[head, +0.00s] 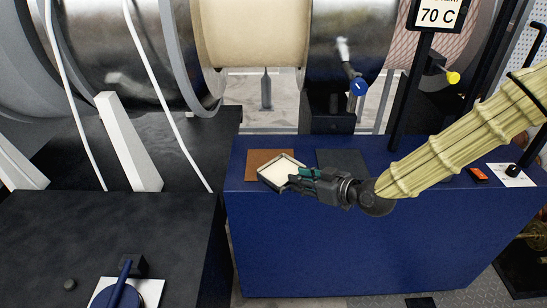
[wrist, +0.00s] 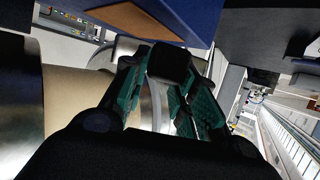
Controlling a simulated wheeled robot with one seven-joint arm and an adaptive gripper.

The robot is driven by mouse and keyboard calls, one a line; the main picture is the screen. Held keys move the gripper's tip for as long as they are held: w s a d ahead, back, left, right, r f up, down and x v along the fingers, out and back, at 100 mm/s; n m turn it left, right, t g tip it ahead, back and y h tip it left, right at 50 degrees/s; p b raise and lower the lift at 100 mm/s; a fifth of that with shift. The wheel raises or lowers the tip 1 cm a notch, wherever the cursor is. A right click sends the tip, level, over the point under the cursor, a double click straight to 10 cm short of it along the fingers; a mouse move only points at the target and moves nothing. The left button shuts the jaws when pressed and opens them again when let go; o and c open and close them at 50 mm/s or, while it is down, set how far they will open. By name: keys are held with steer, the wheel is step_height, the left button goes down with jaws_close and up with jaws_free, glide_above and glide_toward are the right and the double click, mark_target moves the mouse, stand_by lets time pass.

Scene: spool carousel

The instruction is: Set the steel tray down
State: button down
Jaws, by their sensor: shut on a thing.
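The steel tray (head: 267,183) is a small shallow square tray with a dark rim and a pale cream inside. It is at the left part of the blue bench top, overlapping the lower right of a brown square mat (head: 258,163) in the head view. My gripper (head: 298,178) comes from the right and is shut on the tray's right edge. I cannot tell whether the tray touches the bench or hangs just above it. In the wrist view, the gripper's teal-padded fingers (wrist: 168,85) show with a dark block between their tips; the tray is not clearly seen there.
The blue bench (head: 350,245) also bears a dark grey mat (head: 340,158) behind my gripper, a red-orange item (head: 478,174) and a white card (head: 510,175) at right. A large drum (head: 255,35) and a post with a "70 C" sign (head: 438,16) stand behind.

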mark_target(281, 160)
steer(key=w+a+p, duration=0.1)
steer(key=w, duration=0.3)
steer(key=w+a+p, duration=0.1)
steer(key=w+a, duration=0.1)
steer(key=w, duration=0.3)
steer(key=w+a+f+p, duration=0.1)
steer(key=w+a+p, duration=0.1)
steer(key=w, duration=0.3)
steer(key=shift+w+a, duration=0.1)
steer(key=shift+a, duration=0.1)
steer(key=shift+f+p, duration=0.6)
steer(key=shift+f, duration=1.2)
steer(key=shift+f, duration=0.2)
steer(key=c, duration=1.1)
jaws_free()
steer(key=shift+r, duration=0.25)
steer(key=b+v, duration=0.2)
steer(key=v, duration=1)
steer(key=shift+f+b, duration=0.15)
steer(key=shift+b, duration=0.15)
